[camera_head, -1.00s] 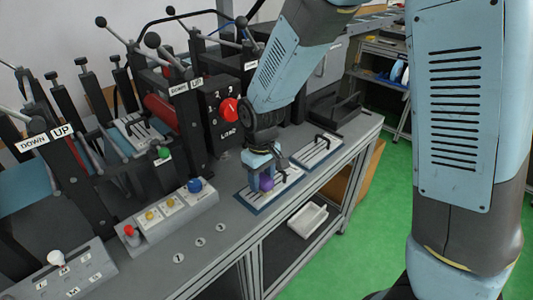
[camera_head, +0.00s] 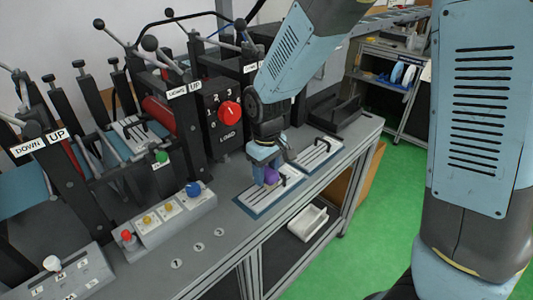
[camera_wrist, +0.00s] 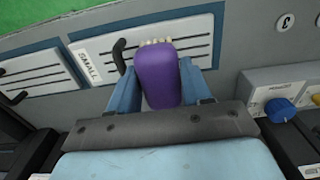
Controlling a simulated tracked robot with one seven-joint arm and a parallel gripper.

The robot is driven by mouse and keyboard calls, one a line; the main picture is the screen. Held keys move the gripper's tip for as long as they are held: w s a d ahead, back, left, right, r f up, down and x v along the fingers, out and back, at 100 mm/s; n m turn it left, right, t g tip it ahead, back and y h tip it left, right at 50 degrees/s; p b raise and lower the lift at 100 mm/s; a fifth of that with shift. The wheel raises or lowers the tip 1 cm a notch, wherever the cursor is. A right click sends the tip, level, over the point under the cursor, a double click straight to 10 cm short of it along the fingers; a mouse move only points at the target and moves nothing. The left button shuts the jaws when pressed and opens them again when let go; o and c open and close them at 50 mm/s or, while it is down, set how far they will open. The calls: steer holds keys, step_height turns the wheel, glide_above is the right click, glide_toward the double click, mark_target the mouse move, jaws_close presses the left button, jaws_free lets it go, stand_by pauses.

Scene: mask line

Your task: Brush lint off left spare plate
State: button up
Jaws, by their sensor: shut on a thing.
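My gripper (camera_head: 264,175) is shut on a purple-handled brush (camera_head: 271,175), over the left spare plate (camera_head: 255,203). The plate is white with dark slots, a blue border and a black handle. In the wrist view the brush (camera_wrist: 157,78) stands between my two blue fingers. Its pale bristles (camera_wrist: 156,42) show at the far end, over the slotted face of the plate (camera_wrist: 198,42), beside the black handle. I cannot tell whether the bristles touch the plate. No lint can be made out; the brush and fingers hide part of the plate.
A second slotted plate (camera_head: 318,153) lies to the right, near the black stand (camera_head: 338,118). The control box with a red knob (camera_head: 229,112) stands behind. The button console with a blue knob (camera_head: 193,188) is to the left. A white tray (camera_head: 307,222) sits on the shelf below.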

steer(key=shift+w+d+r, duration=0.15)
steer(key=shift+w+r, duration=0.05)
steer(key=shift+r, duration=2.55)
